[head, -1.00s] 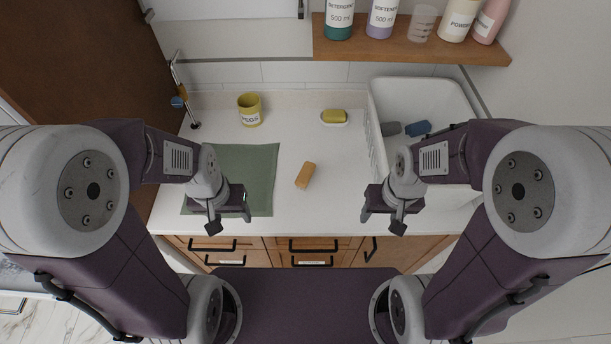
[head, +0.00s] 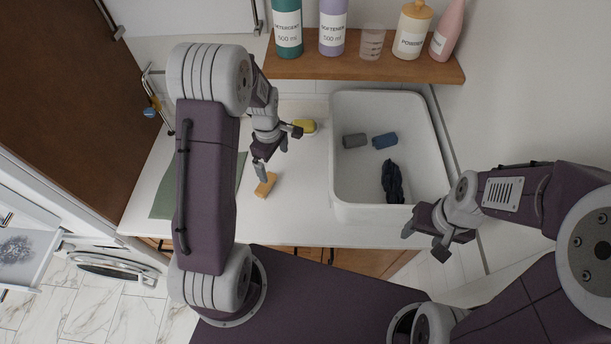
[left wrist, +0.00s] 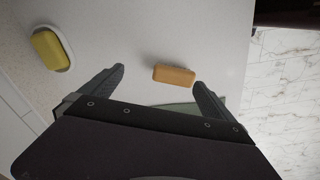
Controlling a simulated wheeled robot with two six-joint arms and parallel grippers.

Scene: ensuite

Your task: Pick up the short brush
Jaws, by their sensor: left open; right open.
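The short brush (head: 266,184) shows as a small tan wooden block lying on the white counter; no bristles are visible. It also shows in the left wrist view (left wrist: 174,75), ahead of and between the spread fingertips, closer to the right finger. My left gripper (head: 277,150) is open and empty above the counter, with one finger overlapping the brush's far end in the head view. I cannot tell whether it touches. My right gripper (head: 425,243) is open and empty in front of the basin.
A yellow soap on a white dish (head: 304,127) lies beyond my left gripper. The white basin (head: 334,150) to the right holds grey, blue and dark cloth items. A wooden shelf (head: 350,70) with bottles is at the back. A green mat (head: 167,203) lies at left.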

